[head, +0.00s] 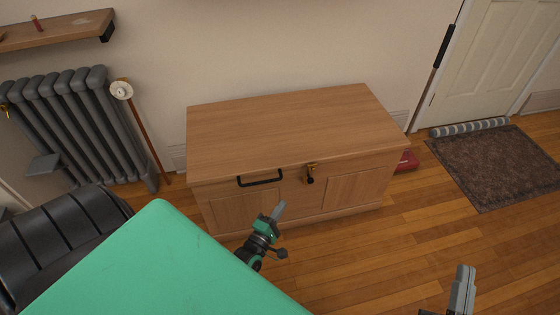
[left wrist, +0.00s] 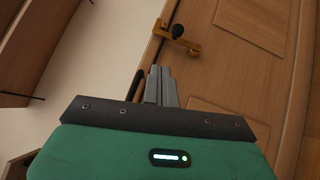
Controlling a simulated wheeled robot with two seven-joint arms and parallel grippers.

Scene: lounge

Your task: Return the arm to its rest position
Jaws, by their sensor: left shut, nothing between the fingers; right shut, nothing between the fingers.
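My left gripper (head: 278,210) is shut and empty, in front of the wooden chest (head: 290,125). Its closed fingers (left wrist: 162,84) also show in the left wrist view, with the chest's front panel (left wrist: 240,70) beyond them. I cannot tell the exact gap between the fingers and the chest. My right gripper (head: 463,285) is shut and empty at the lower right of the head view, over the floor. Much of my left arm is hidden behind my green arm housing in the head view.
The chest lid is closed, with a black handle (head: 260,179) and a brass latch (head: 311,173) on its front. A radiator (head: 75,125) and a wooden shelf (head: 55,31) are at left. A brown doormat (head: 495,165) lies by the door at right.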

